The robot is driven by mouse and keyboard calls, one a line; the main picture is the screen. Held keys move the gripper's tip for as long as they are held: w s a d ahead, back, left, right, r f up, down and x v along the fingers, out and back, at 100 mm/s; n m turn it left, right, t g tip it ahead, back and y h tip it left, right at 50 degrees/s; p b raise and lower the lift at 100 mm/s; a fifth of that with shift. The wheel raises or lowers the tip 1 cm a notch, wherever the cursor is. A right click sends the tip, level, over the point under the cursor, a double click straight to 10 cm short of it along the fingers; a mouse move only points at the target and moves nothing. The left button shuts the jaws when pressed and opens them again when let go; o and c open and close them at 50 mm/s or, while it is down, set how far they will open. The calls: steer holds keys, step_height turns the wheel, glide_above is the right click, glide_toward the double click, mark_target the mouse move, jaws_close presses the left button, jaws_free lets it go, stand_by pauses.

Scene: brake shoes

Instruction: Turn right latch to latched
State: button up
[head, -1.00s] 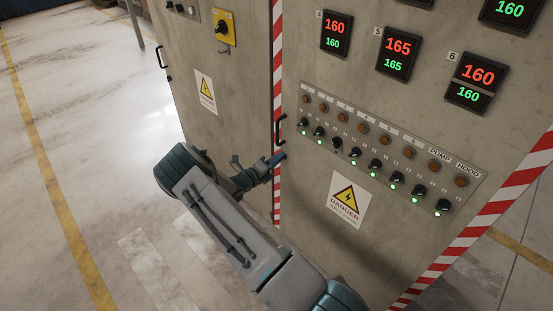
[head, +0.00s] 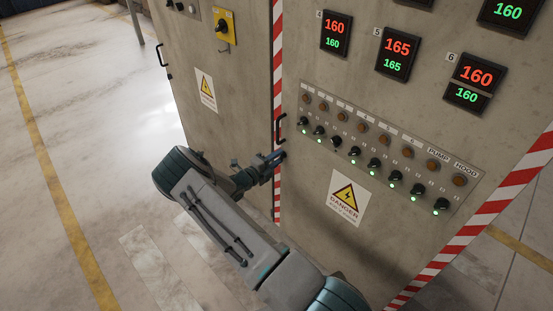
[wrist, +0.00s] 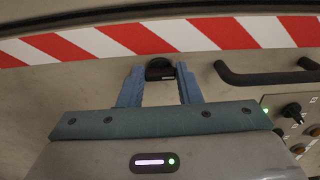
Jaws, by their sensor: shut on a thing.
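The right latch (wrist: 160,68) is a small black knob on the cabinet door, just beside the red and white striped edge in the wrist view. My gripper (wrist: 160,76) has its two blue fingers on either side of the knob and is shut on it. In the head view my gripper (head: 275,158) reaches the door's left edge, just below the black door handle (head: 280,129). There the fingers and arm hide most of the latch, so its angle cannot be told.
The door handle (wrist: 262,77) stands out to the right of my fingers. A panel of black switches and lamps (head: 372,163) lies to its right, above a danger sign (head: 346,198). Another cabinet door (head: 236,90) is at the left. Open floor (head: 90,130) lies farther left.

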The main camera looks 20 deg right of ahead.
steer(key=shift+a, duration=0.1)
steer(key=o, duration=1)
steer(key=v, duration=1.3)
steer(key=shift+a, duration=0.4)
steer(key=shift+r, duration=0.1)
